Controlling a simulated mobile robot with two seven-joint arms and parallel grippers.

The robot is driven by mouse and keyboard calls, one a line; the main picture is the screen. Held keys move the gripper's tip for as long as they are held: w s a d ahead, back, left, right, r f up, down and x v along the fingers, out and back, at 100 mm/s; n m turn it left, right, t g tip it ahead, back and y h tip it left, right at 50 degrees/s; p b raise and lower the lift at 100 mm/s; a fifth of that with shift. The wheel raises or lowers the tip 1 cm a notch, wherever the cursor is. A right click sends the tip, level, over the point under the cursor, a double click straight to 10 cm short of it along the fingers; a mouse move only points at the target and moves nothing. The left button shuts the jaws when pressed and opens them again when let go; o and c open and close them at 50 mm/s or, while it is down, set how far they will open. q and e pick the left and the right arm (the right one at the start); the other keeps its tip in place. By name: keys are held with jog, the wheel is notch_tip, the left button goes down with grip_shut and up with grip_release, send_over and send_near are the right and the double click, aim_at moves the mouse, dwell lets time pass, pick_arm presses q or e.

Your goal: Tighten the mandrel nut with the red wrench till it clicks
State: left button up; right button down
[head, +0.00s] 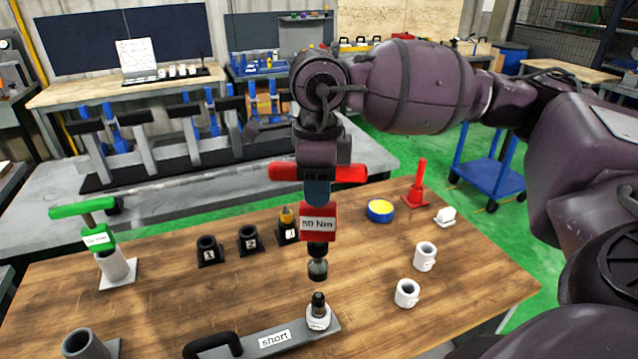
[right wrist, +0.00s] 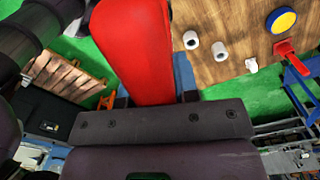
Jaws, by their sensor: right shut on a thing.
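The red wrench (head: 318,222), labelled 50 Nm, hangs upright with its red cross handle at the top and its dark socket (head: 317,269) at the bottom. My right gripper (head: 317,190) is shut on the wrench just below the cross handle. In the right wrist view the red handle (right wrist: 135,50) fills the upper middle. The mandrel (head: 318,318), with a dark threaded-looking top, stands on a grey plate marked "short" (head: 290,338). The socket is above the mandrel top, with a small gap showing. The nut itself is too small to make out. My left gripper is out of view.
A green wrench (head: 92,235) stands in a holder at the left. Black numbered holders (head: 248,240) stand behind the mandrel. White rings (head: 407,293), a yellow-topped blue tin (head: 380,211) and a red stand (head: 419,188) are at the right.

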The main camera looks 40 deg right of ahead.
aim_at(318, 228)
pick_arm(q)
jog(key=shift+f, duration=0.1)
pick_arm(e)
jog(key=shift+d, duration=0.1)
